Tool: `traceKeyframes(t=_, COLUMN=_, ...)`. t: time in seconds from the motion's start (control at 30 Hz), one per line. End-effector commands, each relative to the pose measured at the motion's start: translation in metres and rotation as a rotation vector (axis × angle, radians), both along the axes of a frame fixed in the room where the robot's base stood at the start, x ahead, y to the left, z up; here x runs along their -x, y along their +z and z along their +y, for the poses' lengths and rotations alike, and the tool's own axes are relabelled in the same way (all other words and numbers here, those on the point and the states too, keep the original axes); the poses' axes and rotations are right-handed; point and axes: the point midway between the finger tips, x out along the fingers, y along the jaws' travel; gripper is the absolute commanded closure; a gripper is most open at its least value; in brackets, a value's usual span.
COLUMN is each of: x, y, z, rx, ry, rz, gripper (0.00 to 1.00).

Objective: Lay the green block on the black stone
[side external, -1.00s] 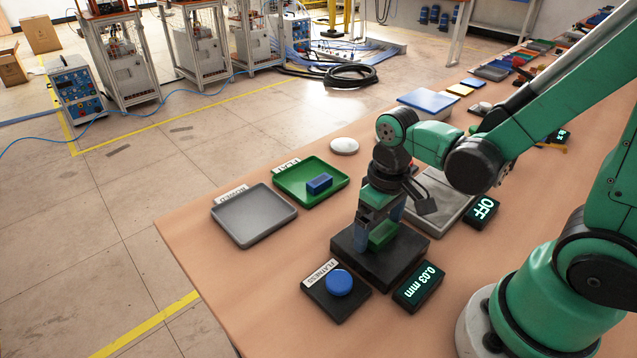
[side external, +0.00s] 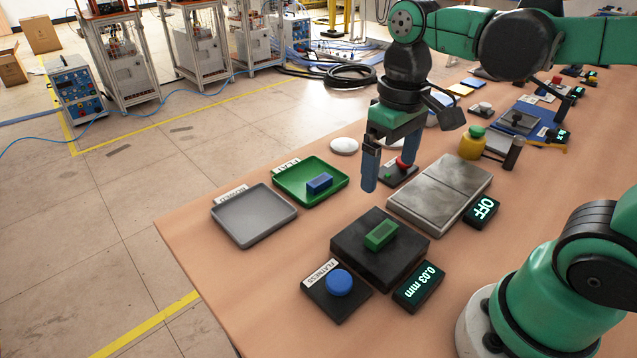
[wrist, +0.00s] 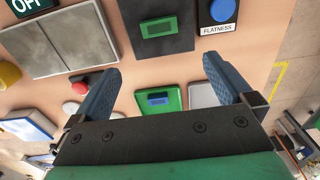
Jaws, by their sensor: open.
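The green block (side external: 381,235) lies flat on top of the black stone (side external: 356,256) in the side external view. In the wrist view the green block (wrist: 159,27) also rests on the black stone (wrist: 177,43), with nothing touching it. My gripper (side external: 389,178) is open and empty, raised above and behind the stone, apart from the block. Its two blue fingers (wrist: 160,85) stand wide apart in the wrist view with nothing between them.
A blue flatness button (side external: 338,282) and a 0.03 mm display (side external: 419,288) stand in front of the stone. A green tray (side external: 290,191) holds a blue block (side external: 319,183); a grey tray (side external: 254,216) is empty. A metal plate (side external: 455,181) and an OFF display (side external: 482,211) lie to the right.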

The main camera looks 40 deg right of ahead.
Motion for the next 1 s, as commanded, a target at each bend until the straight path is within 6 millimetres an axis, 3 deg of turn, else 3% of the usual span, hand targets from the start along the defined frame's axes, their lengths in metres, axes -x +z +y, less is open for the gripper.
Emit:
traceKeyframes(t=0.13, x=-0.002, y=0.001, z=0.000, rx=0.001, ry=0.000, rz=-0.073, gripper=0.00)
traceKeyframes(t=0.33, x=-0.018, y=-0.013, z=0.002, rx=0.001, ry=0.000, rz=-0.444, gripper=0.00)
traceKeyframes(t=0.47, x=-0.025, y=-0.014, z=0.002, rx=-0.001, ry=0.000, rz=-0.594, gripper=0.00)
traceKeyframes(t=1.0, x=-0.027, y=-0.013, z=0.002, rx=-0.001, ry=0.000, rz=-0.621, gripper=0.00)
